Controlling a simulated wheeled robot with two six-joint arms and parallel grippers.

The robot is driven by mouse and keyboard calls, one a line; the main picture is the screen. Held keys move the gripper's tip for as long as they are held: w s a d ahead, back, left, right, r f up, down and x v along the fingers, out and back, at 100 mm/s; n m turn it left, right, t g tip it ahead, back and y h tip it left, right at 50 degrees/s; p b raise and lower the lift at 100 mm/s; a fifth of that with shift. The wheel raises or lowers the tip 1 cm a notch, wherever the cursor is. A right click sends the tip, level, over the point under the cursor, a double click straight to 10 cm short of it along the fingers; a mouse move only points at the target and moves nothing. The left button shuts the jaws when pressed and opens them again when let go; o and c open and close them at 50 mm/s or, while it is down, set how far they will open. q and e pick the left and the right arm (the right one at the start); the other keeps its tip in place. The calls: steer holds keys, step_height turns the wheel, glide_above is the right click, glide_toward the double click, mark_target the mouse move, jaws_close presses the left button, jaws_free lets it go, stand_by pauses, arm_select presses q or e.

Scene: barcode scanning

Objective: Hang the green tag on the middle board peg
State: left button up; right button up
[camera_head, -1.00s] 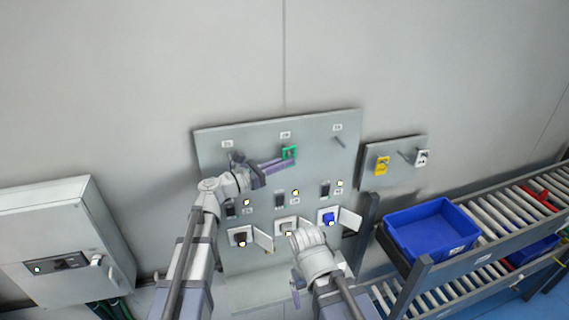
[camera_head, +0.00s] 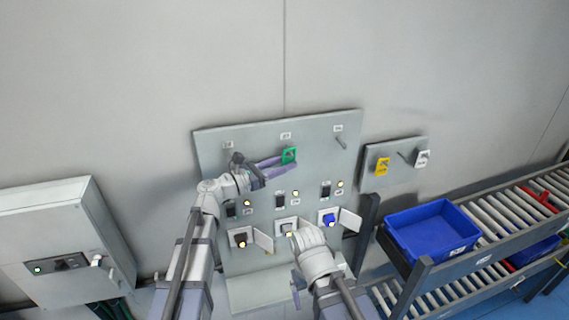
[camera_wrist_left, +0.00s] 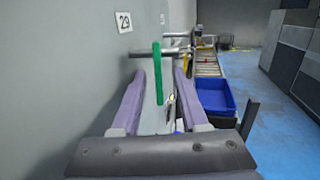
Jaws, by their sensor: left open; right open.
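The green tag (camera_head: 289,155) is at the middle peg of the upper grey board (camera_head: 240,140), under the middle label. In the left wrist view the green tag (camera_wrist_left: 158,72) is seen edge-on and upright, with the dark peg (camera_wrist_left: 142,53) crossing its upper part; it appears to hang there. My left gripper (camera_head: 286,161) is open, its two purple fingers on either side of the tag. In the left wrist view the left gripper (camera_wrist_left: 158,75) shows gaps on both sides of the tag. My right gripper (camera_head: 296,289) is low at the board's front, partly hidden by its own arm.
A side board (camera_head: 398,152) holds a yellow tag (camera_head: 383,166) and a white tag (camera_head: 422,158). The left peg (camera_head: 228,146) and right peg (camera_head: 340,142) look bare. Small open-doored boxes line the board's lower part. A blue bin (camera_head: 432,230) sits on the roller rack at right.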

arm_select(q)
steer(key=v, duration=0.8)
steer(key=s+d+f+m+g+y+b, duration=0.25)
steer(key=s+d+f+m, duration=0.2)
steer(key=f, duration=0.35)
steer(key=s+d+f+m+g+y+b, duration=0.2)
steer(key=s+d+f+m+g+b, duration=0.1)
steer(key=s+f+m, duration=0.4)
steer(key=s+d+f+m+g+y+b, duration=0.2)
steer(key=d+f+m+g+b, duration=0.15)
steer(key=f, duration=0.55)
steer(key=s+a+f+m+g+y+b, duration=0.1)
steer(key=s+a+f+m+y+b, duration=0.3)
steer(key=s+a+f+m+y, duration=0.4)
steer(key=shift+s+a+f+m+y, duration=0.15)
steer(key=shift+s+f+m+y, duration=0.9)
steer(key=shift+f+m, duration=1.4)
steer(key=shift+w+r+m, duration=0.2)
steer(key=shift+r+m, duration=0.05)
